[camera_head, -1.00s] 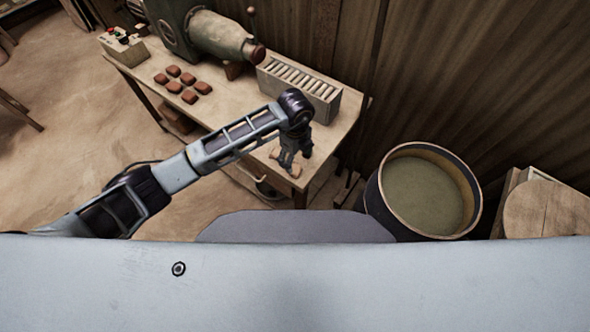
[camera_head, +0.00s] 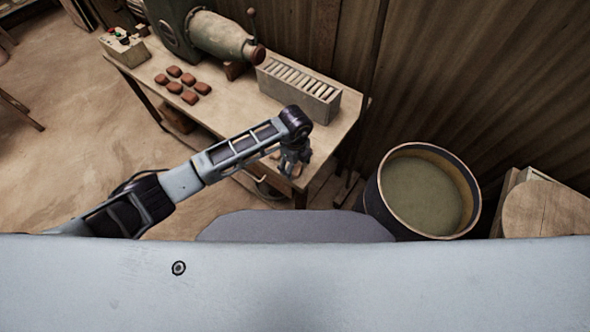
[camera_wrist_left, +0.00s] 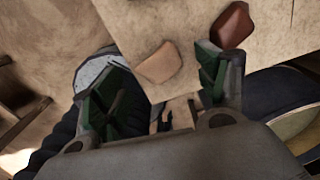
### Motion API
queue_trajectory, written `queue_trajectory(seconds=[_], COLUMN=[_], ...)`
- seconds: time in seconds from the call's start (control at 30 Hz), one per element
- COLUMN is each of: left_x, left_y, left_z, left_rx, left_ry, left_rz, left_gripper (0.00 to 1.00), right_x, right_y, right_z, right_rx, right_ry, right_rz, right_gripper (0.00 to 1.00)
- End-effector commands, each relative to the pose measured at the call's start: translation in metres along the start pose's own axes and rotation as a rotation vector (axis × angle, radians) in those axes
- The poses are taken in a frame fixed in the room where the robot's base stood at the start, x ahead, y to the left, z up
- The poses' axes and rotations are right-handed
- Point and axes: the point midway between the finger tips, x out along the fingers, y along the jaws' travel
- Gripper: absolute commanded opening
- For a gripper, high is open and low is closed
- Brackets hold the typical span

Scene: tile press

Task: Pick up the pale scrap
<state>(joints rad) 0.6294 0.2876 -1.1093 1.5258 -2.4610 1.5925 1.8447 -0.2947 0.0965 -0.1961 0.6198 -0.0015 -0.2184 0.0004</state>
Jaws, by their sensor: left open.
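The pale scrap (camera_wrist_left: 160,63) is a small tan, flat piece lying near the table's edge in the left wrist view. A darker red-brown scrap (camera_wrist_left: 231,25) lies beside it, up and to the right. My left gripper (camera_wrist_left: 158,82) is open, with its green-padded fingers apart and the pale scrap showing just beyond and between the tips. Nothing is held. In the head view my left gripper (camera_head: 292,165) is over the table's near right corner and largely hides the scraps. My right gripper is not in view.
The table (camera_head: 225,107) also carries several red-brown tiles (camera_head: 182,84), a green press (camera_head: 222,38), a slotted grey rack (camera_head: 299,87) and a button box (camera_head: 124,48). A round drum (camera_head: 423,193) stands right of the table. The table between tiles and rack is clear.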

Motion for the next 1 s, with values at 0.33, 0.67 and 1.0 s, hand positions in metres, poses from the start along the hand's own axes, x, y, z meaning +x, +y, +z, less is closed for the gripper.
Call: queue_trajectory(seconds=[0.33,0.67,1.0], left_x=[0.022,0.022,0.022], left_y=[0.0,0.0,0.0], left_z=[0.0,0.0,0.0], left_rx=[0.0,-0.001,-0.001], left_ry=[0.0,0.0,0.0], left_rz=[0.0,0.0,0.0], left_gripper=[0.74,0.74,0.39], right_x=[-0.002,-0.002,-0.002], right_y=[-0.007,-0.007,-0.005], right_z=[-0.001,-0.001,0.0], right_rx=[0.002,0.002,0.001], right_ry=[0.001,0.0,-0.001], right_rz=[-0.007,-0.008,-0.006], right_gripper=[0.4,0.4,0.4])
